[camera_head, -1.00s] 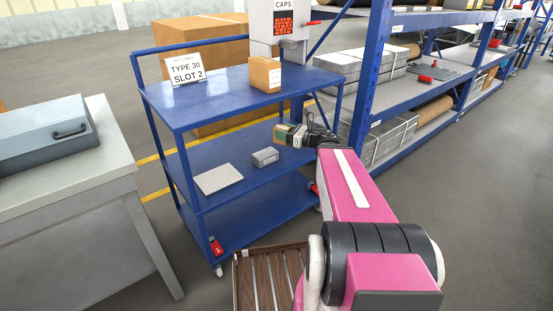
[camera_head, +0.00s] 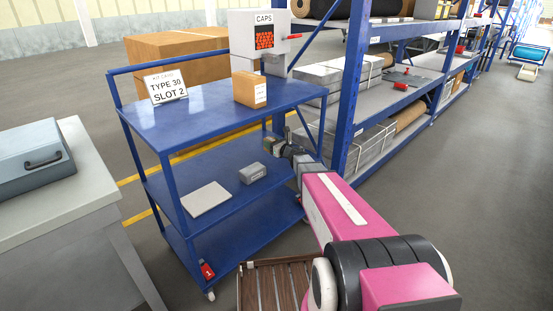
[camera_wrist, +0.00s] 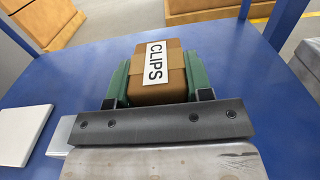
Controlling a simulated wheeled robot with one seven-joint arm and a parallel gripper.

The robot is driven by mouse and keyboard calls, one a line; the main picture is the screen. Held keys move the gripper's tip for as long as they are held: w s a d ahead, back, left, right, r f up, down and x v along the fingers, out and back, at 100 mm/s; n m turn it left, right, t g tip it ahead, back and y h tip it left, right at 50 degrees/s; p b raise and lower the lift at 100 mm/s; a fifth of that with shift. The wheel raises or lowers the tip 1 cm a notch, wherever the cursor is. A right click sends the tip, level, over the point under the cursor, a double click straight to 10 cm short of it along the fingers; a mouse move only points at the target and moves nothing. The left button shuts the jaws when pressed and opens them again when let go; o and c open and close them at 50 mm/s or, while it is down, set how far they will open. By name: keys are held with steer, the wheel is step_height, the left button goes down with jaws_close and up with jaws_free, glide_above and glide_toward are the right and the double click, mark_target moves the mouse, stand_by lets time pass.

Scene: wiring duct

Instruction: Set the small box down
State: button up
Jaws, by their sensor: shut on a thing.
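The small box is brown with a white CLIPS label; in the wrist view the box (camera_wrist: 158,88) sits between the green fingers of my gripper (camera_wrist: 158,76), which is shut on it. In the head view my gripper (camera_head: 274,146) is at the right side of the blue cart, over its middle shelf (camera_head: 230,196). The box is mostly hidden by the gripper there. The wrist view shows blue shelf surface around and beyond the box. I cannot tell whether its underside touches the shelf.
On the middle shelf lie a small grey box (camera_head: 252,173) and a flat pale plate (camera_head: 206,198). The top shelf bears a brown carton (camera_head: 250,89) and a TYPE 30 SLOT 2 sign (camera_head: 166,87). A blue rack (camera_head: 350,100) stands close on the right.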

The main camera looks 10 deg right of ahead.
steer(key=d+f, duration=0.1)
steer(key=d, duration=0.1)
steer(key=w+d+f, duration=0.1)
steer(key=d, duration=0.1)
steer(key=w+d+f, duration=0.1)
steer(key=d+f, duration=0.1)
steer(key=shift+d, duration=0.1)
steer(key=shift+f, duration=2)
steer(key=shift+f, duration=0.15)
steer(key=o, duration=0.9)
